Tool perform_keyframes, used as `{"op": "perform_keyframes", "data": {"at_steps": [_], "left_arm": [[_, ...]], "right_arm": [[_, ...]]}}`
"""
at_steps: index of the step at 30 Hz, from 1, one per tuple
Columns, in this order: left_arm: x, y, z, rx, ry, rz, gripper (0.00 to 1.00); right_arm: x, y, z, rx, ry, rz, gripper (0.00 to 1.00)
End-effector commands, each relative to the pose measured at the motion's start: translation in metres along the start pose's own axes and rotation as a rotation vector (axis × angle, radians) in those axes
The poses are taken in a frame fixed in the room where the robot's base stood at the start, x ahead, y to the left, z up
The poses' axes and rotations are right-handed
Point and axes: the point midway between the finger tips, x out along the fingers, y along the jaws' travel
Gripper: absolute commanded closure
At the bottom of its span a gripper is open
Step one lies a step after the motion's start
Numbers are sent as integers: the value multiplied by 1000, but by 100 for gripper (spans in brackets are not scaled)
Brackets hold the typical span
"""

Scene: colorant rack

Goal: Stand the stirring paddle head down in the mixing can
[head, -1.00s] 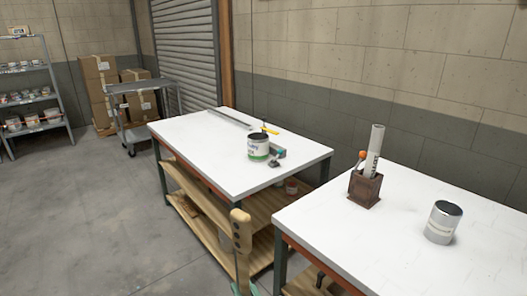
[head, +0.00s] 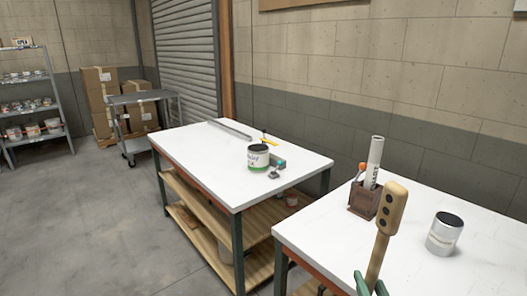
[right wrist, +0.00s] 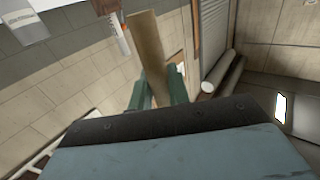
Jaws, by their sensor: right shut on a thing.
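The wooden stirring paddle (head: 391,210) stands nearly upright, its wide end with several dark holes at the top. My right gripper (head: 371,284) is shut on its shaft near the bottom of the head view. In the right wrist view the shaft (right wrist: 149,48) rises between the green fingers (right wrist: 158,90). A silver open-topped can (head: 445,235) stands on the near white table, to the right of the paddle, apart from it. A labelled can (head: 258,160) with a green base band stands on the farther table. I cannot tell which is the mixing can. My left gripper is out of view.
A brown holder (head: 362,200) with a white tube (head: 375,160) stands behind the paddle on the near table (head: 315,228). The farther table (head: 205,160) holds small tools. A grey cart (head: 145,98) and boxes stand at the back left.

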Motion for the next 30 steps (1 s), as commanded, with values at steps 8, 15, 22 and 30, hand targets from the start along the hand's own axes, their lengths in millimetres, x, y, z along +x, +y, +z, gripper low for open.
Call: {"op": "perform_keyframes", "data": {"at_steps": [8,15,22,30], "left_arm": [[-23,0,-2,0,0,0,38],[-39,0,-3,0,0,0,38],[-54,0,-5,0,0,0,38],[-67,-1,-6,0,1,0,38]], "right_arm": [[19,4,-22,-2,1,8,100],[38,4,-37,-2,2,7,100],[56,4,-51,-2,2,7,100],[75,4,-65,-1,2,7,100]]}}
